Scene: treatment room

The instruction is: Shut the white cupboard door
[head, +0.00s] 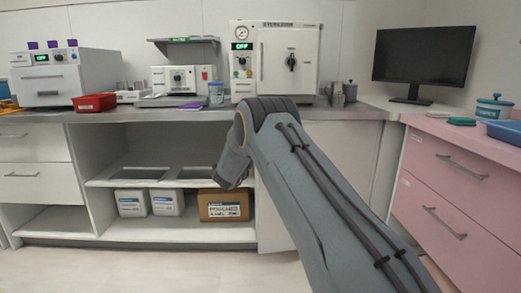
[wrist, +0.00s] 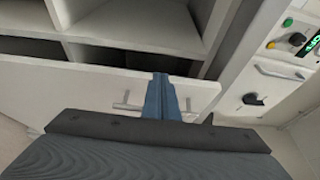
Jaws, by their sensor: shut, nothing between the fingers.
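The white cupboard door (wrist: 85,85) stands ajar in the wrist view, with a dark gap between its edge and the open shelves. Its bar handle (wrist: 124,106) runs behind my gripper's fingers. In the head view part of the door (head: 274,218) shows below my arm; the rest is partly hidden by it. My gripper (wrist: 161,77) is shut and empty, its blue-grey fingers at the door's outer face across the handle. I cannot tell whether they touch it. In the head view my arm hides the fingertips.
Open shelves (head: 110,182) beside the door hold white boxes (head: 166,202) and a cardboard box (head: 224,206). A steriliser (head: 275,58) stands on the counter (head: 120,115) above. Pink drawers (head: 447,190) close off the right side. The floor (head: 150,268) in front is clear.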

